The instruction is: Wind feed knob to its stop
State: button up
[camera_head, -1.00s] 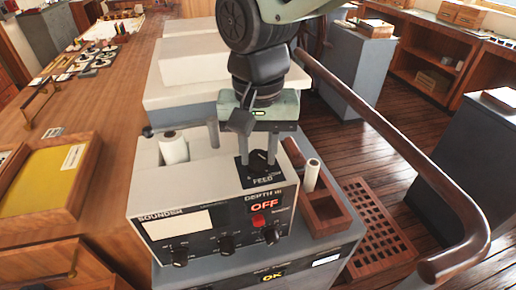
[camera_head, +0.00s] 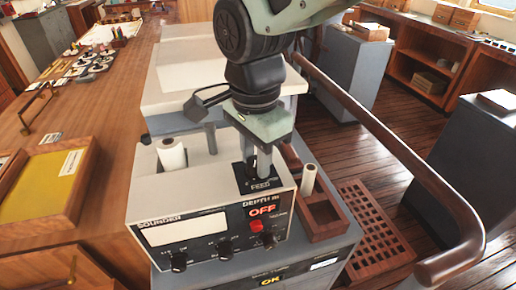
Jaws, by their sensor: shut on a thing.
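The feed knob (camera_head: 251,171) is a small dark knob on a black plate marked FEED (camera_head: 262,184). The plate is on top of the sounder box (camera_head: 150,198), at its back right. My gripper (camera_head: 257,167) points down from above and is shut on the knob. One pale finger shows in front, and the fingers hide much of the knob. Its pointer and the stop cannot be made out. The sounder's front has a blank white window, a red OFF display (camera_head: 263,210), a red button and several black knobs.
A white paper roll (camera_head: 172,155) and a grey post (camera_head: 211,138) stand left of the gripper. A wooden tray (camera_head: 335,231) with a white roll (camera_head: 309,180) sits at the right. A brown handrail (camera_head: 400,150) curves along the right side.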

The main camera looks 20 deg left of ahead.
aim_at(255, 160)
jog(key=shift+m+p, duration=0.35)
jog(key=shift+m, duration=1.35)
jog(key=o, duration=1)
notch_tip(255, 160, up, 18)
jog(key=b, duration=0.3)
jog(key=shift+f, duration=0.25)
